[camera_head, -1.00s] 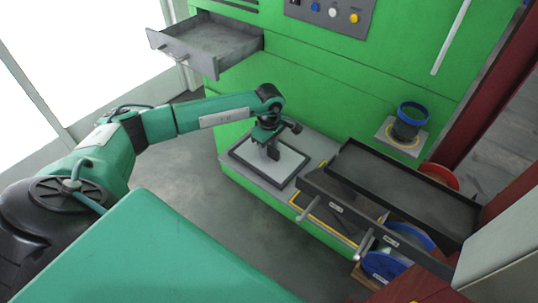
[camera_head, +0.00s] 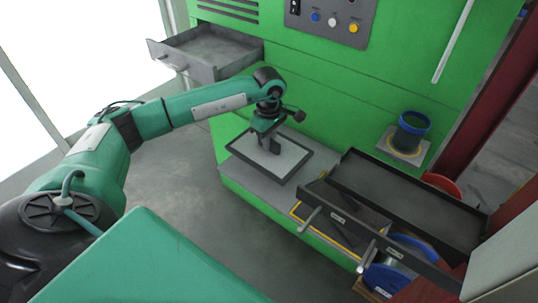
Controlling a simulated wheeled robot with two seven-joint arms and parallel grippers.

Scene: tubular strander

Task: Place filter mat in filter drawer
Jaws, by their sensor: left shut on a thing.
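The filter mat (camera_head: 291,156), a pale grey panel in a dark frame, is over the grey ledge (camera_head: 236,172) at the foot of the green machine. My left gripper (camera_head: 271,147) is shut on it from above. The mat looks roughly level and slightly above the ledge, though the gap is hard to see. An open, empty grey drawer (camera_head: 212,47) juts from the machine at upper left. Two dark open trays with handles stand at lower right, one long (camera_head: 405,195) and one smaller (camera_head: 345,207). Their labels are too small to read, so I cannot tell which drawer is the filter drawer.
A blue-rimmed cup (camera_head: 411,130) stands on a small plate right of the mat. Blue reels (camera_head: 385,278) and a red one (camera_head: 443,185) lie around the dark trays. A red post (camera_head: 490,115) bounds the right. Open floor (camera_head: 185,200) lies left of the ledge.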

